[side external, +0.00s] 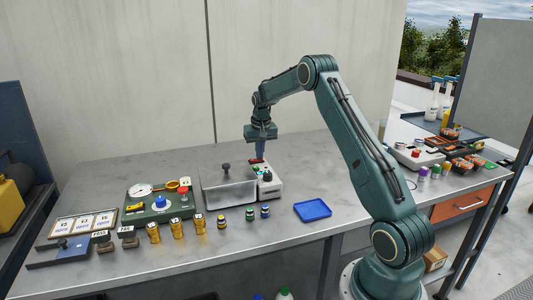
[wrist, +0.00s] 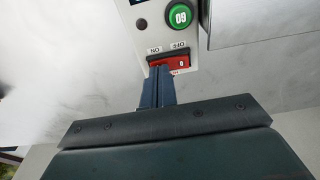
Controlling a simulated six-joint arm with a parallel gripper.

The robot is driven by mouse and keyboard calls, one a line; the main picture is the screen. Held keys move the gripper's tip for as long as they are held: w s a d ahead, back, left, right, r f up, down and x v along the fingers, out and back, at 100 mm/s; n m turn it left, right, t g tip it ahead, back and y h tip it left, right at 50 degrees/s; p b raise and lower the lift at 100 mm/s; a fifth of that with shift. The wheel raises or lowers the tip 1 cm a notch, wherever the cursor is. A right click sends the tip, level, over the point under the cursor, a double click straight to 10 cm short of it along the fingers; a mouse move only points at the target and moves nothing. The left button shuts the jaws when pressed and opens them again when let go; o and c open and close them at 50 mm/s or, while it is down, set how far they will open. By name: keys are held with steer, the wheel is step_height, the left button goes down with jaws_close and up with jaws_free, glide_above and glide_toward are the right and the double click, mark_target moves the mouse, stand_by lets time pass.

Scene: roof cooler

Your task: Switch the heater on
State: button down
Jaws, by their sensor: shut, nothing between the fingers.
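The heater's white control box (side external: 267,183) joins a steel bath (side external: 228,190) on the bench in the side view. In the wrist view, its red rocker switch (wrist: 180,61) has ON and OFF labels that appear upside down. ON is at the left and OFF at the right, with a white mark on the right part. My gripper (wrist: 158,72) is shut and empty. Its fingertips are at the left, ON-side part of the rocker and cover some of it; I cannot tell whether they touch. In the side view my gripper (side external: 259,154) points down over the box's back end.
A green round knob (wrist: 180,14) marked with a number is beside the switch. A green panel (side external: 160,203), several brass cylinders (side external: 176,229) and small vials stand left and in front. A blue tray (side external: 312,210) lies right, with clear bench around it.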

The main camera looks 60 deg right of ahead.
step_height(320, 180, up, 7)
stand_by(1.3)
steer(key=shift+a+r, duration=0.1)
